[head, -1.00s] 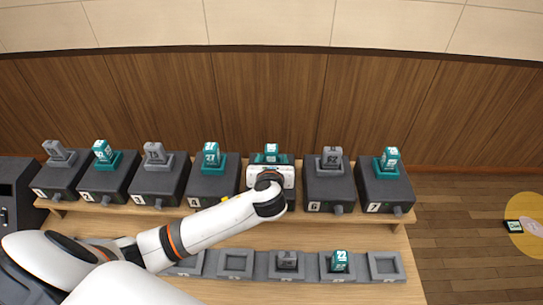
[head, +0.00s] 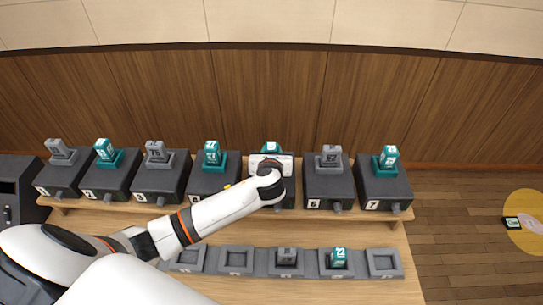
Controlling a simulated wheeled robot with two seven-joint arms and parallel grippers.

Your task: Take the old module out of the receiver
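A row of dark receivers stands on the shelf, each with an upright module, teal or grey. My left arm reaches in from the left, and its white gripper body (head: 270,166) is in front of the fifth receiver (head: 287,198), between receivers 4 (head: 207,184) and 6 (head: 328,187). The top of a teal module (head: 270,147) shows just behind the gripper. The fingers are hidden, so I cannot tell whether they hold it. My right gripper is not in view.
A front rack of grey slots holds a grey module (head: 287,256) and a teal module (head: 338,257); the slot at the right end (head: 383,263) is empty. Other receivers flank the arm closely. A dark-and-green item (head: 512,223) lies on the floor at right.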

